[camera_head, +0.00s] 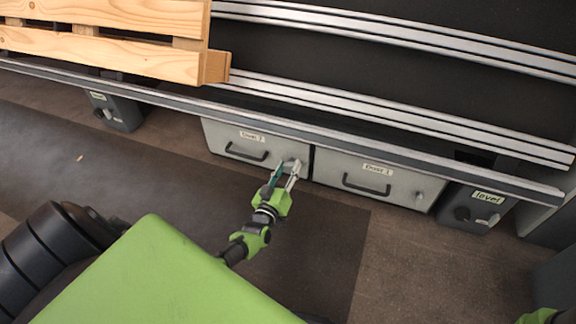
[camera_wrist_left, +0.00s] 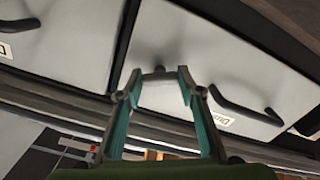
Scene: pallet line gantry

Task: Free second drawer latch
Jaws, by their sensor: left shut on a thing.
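The second drawer (camera_head: 225,134) is a pale grey front with a label and a dark bar handle (camera_head: 246,152), low under the conveyor. My left gripper (camera_head: 286,167) is at the right end of this drawer front, shut on its latch, which the fingers mostly hide in the head view. In the left wrist view the small dark latch (camera_wrist_left: 155,73) shows between the two teal-padded fingers, against the pale front. The drawer looks closed. My right gripper is out of view.
The first drawer (camera_head: 400,185), with its own handle and latch knob (camera_head: 419,195), is directly to the right. Grey boxes with knobs stand at the left (camera_head: 118,112) and right (camera_head: 474,210). A wooden pallet (camera_head: 110,55) rests above on metal rails (camera_head: 400,108). The floor in front is clear.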

